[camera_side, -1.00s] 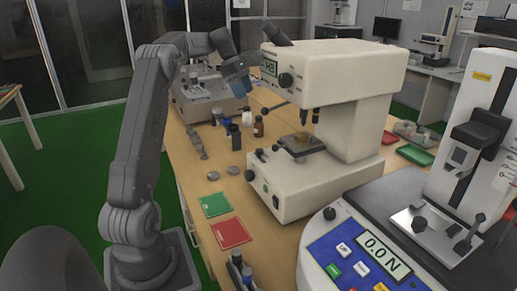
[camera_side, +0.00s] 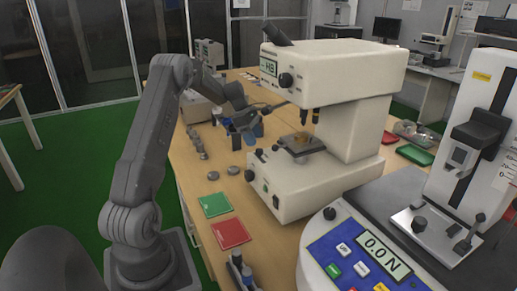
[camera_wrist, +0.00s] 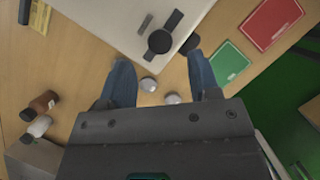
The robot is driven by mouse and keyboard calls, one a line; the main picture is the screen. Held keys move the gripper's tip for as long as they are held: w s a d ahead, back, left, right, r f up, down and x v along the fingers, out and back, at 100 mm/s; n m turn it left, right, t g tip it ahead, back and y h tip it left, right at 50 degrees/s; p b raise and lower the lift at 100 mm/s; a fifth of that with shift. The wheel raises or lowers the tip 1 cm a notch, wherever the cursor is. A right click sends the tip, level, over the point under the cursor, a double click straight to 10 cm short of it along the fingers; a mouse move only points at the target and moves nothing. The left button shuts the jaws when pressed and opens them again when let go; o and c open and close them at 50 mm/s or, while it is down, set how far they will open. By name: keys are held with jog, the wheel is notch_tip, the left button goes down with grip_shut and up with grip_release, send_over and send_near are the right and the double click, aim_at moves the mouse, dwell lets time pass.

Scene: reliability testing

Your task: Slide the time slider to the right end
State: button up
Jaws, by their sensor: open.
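The white hardness tester (camera_side: 345,75) stands at the middle of the bench in the side view, with small dark controls (camera_side: 262,154) on the front of its base. Which of these is the time slider I cannot tell for sure. My gripper (camera_side: 247,128) is just left of the tester, above the base, pointing down. In the wrist view my gripper (camera_wrist: 158,60) has its two blue fingers apart with nothing between them. Ahead of them is the white tester body (camera_wrist: 110,18) with a dark round knob and bar (camera_wrist: 160,40). No contact shows.
Two grey discs (camera_wrist: 148,83) lie on the bench below the fingers. A green mat (camera_side: 214,204) and a red mat (camera_side: 231,232) lie nearer. A brown bottle (camera_wrist: 42,102) and a white one (camera_wrist: 38,127) stand left.

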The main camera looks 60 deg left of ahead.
aim_at(259, 150)
jog(key=x, duration=0.5)
grip_shut()
dwell(0.5)
